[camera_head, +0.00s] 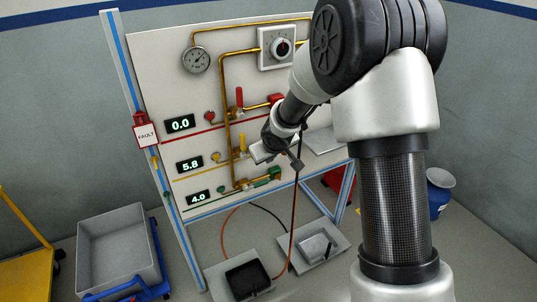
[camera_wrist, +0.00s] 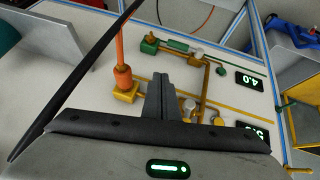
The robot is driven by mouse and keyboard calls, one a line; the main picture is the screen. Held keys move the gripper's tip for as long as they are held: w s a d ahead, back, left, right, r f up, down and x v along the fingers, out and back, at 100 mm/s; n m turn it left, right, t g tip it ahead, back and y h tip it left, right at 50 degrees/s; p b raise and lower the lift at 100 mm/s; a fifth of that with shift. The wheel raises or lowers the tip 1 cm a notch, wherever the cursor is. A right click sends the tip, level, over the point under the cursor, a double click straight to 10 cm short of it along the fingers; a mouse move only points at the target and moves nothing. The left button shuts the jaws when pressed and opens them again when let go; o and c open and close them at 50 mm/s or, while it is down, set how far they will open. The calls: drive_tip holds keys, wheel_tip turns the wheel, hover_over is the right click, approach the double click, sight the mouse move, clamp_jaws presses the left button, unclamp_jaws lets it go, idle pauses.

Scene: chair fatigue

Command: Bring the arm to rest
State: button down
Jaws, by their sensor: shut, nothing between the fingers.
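My arm reaches from the right side of the head view toward the test panel (camera_head: 265,90). My gripper (camera_head: 297,163) is in front of the lower right part of the panel, with the lower pipes and valves behind it. In the wrist view my gripper (camera_wrist: 159,80) shows its fingers together with nothing between them. I cannot tell how far the fingers are from the panel.
The panel carries a gauge (camera_head: 196,60), a dial (camera_head: 282,47) and a red FAULT tag (camera_head: 145,134). A grey bin (camera_head: 118,250) on a blue cart stands at lower left. Trays (camera_head: 247,279) lie on the floor below, with hoses. A blue bucket (camera_head: 438,195) stands at right.

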drive_tip(key=s+d+r+m+h, duration=0.1)
drive_tip(key=s+d+r+m, duration=0.1)
drive_tip(key=s+d+r, duration=0.5)
drive_tip(key=s+d+r+m+h, duration=0.1)
drive_tip(key=s+d+r+h, duration=0.2)
drive_tip(key=r, duration=0.6)
drive_tip(key=s+r+m+g+y, duration=0.1)
drive_tip(key=s+r+y, duration=0.1)
drive_tip(key=s, duration=1.1)
drive_tip(key=s+r+m+g+y, duration=0.1)
drive_tip(key=s+r+m, duration=0.1)
drive_tip(key=s, duration=1)
wheel_tip(320, 180, up, 19)
drive_tip(key=p, duration=1.8)
drive_tip(key=shift+s+f, duration=0.2)
drive_tip(key=shift+s, duration=0.05)
